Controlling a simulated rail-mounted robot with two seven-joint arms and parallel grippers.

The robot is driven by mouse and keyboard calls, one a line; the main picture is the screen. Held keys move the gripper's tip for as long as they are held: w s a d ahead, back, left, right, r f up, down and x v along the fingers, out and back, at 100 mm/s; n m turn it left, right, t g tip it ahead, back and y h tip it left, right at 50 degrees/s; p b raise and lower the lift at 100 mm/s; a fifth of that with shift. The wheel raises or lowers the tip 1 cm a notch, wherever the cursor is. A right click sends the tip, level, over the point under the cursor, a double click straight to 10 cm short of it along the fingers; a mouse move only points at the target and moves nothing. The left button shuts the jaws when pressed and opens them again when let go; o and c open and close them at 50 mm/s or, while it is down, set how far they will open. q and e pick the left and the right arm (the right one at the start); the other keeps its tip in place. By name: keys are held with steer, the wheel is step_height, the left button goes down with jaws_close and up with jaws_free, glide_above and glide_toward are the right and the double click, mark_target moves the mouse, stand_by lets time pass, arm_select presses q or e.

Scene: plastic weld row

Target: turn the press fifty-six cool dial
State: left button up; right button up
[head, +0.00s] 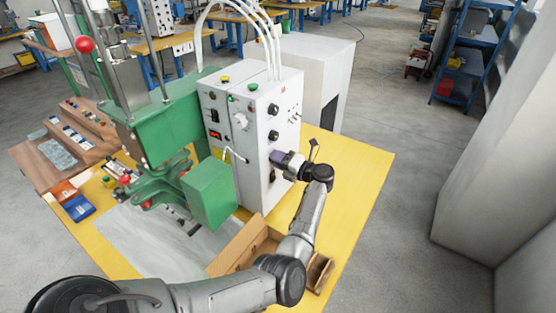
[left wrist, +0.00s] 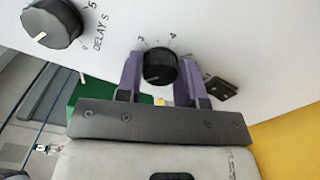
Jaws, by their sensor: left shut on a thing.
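The press control box (head: 225,150) is a pale grey cabinet beside the green press (head: 170,125), with black dials on its right-hand face. My left gripper (head: 277,156) is at the lowest dial on that face. In the left wrist view, its two purple fingers (left wrist: 160,70) are shut on the sides of a round black dial (left wrist: 159,68) with scale marks 3 and 4 above it. The name of this dial is hidden, so I cannot read whether it says cool. A second dial (left wrist: 52,22), labelled DELAY S, is at the upper left, clear of the fingers. My right gripper is not in view.
A black latch-like part (left wrist: 222,88) sits just right of the gripped dial. Another black dial (head: 273,135) is above my gripper. An open cardboard box (head: 240,247) stands on the yellow table (head: 350,172) below my arm. The table right of the arm is clear.

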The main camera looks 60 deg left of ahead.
arm_select(q)
steer(key=o, duration=0.9)
steer(key=shift+b+v, duration=0.85)
steer(key=shift+v, duration=6.1)
steer(key=shift+w, duration=0.1)
